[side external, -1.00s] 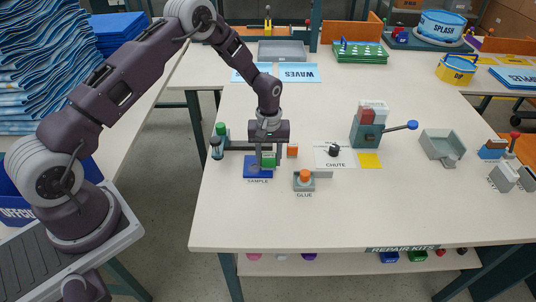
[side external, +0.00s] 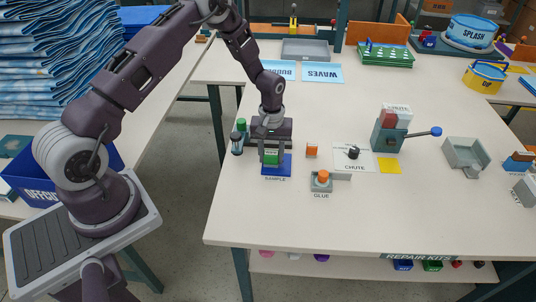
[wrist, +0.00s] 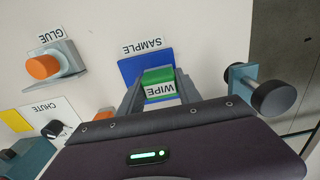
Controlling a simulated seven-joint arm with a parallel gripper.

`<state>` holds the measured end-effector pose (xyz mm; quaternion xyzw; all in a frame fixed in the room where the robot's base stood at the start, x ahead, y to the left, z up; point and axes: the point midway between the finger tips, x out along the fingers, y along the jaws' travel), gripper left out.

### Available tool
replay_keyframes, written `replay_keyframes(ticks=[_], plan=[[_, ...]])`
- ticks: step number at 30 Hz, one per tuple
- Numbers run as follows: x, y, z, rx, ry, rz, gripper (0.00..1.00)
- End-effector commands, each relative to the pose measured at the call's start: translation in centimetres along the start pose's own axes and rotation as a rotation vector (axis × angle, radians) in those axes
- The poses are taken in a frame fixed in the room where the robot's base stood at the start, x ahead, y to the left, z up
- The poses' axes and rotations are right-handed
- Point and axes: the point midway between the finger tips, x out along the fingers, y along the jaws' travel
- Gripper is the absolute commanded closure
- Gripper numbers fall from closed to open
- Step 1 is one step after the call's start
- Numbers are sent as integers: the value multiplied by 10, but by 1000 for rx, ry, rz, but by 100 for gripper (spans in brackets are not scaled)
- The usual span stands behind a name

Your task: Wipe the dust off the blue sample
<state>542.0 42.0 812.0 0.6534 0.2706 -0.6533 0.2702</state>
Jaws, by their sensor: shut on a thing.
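The blue sample (side external: 282,172) is a flat square plate on the table, behind its SAMPLE label. My gripper (side external: 271,160) points down over the sample's far left part, shut on a green block with a white WIPE label (side external: 271,157). In the wrist view the wipe block (wrist: 158,77) sits between my fingers (wrist: 158,95) and covers part of the blue sample (wrist: 131,67). The block is on or just above the plate; I cannot tell if it touches. I see no clear dust on the visible blue.
Beyond are the chute card (side external: 345,160) and a grey bin (side external: 466,152). The front table is clear.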

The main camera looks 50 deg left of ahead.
Motion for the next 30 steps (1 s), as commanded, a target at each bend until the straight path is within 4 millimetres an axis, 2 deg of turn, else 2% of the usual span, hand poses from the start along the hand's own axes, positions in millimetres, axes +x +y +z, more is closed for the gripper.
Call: replay_keyframes(ticks=[18,20,22,30], plan=[[0,57,1,3,0,1,98],[-3,55,0,0,-1,0,98],[-23,56,0,0,3,4,98],[-47,55,0,0,1,2,98]])
